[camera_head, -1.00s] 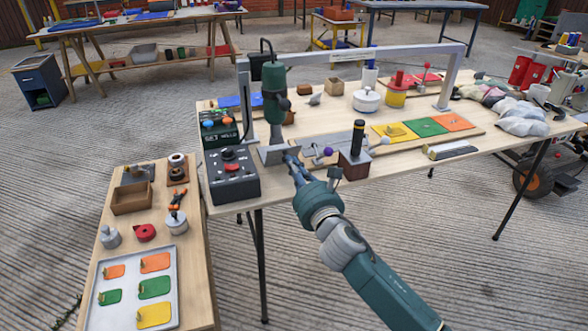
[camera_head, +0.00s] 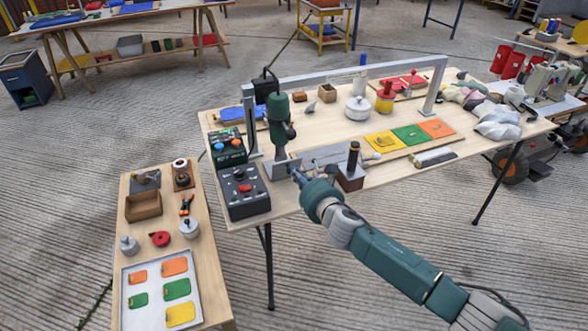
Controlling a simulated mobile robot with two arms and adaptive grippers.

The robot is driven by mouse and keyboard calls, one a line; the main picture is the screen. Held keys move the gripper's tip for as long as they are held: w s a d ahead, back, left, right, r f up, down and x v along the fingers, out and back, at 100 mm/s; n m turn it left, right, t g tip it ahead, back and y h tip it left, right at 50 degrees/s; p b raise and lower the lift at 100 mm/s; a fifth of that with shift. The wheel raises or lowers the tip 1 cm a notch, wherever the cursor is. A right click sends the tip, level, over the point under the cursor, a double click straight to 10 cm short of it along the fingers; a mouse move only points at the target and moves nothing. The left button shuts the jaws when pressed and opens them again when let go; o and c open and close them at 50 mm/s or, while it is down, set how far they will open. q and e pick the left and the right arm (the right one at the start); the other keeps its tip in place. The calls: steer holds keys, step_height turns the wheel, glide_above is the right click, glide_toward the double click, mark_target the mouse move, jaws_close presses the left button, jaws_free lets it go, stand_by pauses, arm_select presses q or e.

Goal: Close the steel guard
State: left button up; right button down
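A grey steel plate (camera_head: 280,169), which looks like the guard, stands at the foot of a green drill-like tool (camera_head: 277,118) at the workbench's left front. I cannot tell how far open it is. My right gripper (camera_head: 297,175) reaches in from the lower right with its fingertips at the plate's right edge. They seem to touch it, but the fingers are too small to tell whether they are open or shut. My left gripper is not in view.
A black control box (camera_head: 243,191) with a red button stands left of the gripper. A block with a black upright handle (camera_head: 353,157) stands close on its right. A grey arch (camera_head: 360,70) spans the workbench. A lower side table (camera_head: 205,240) holds a tray (camera_head: 128,306).

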steer(key=shift+w+r, duration=0.2)
steer(key=shift+w+a+r+p, duration=0.25)
steer(key=shift+w+r+p, duration=0.2)
steer(key=shift+p, duration=0.15)
stand_by(0.4)
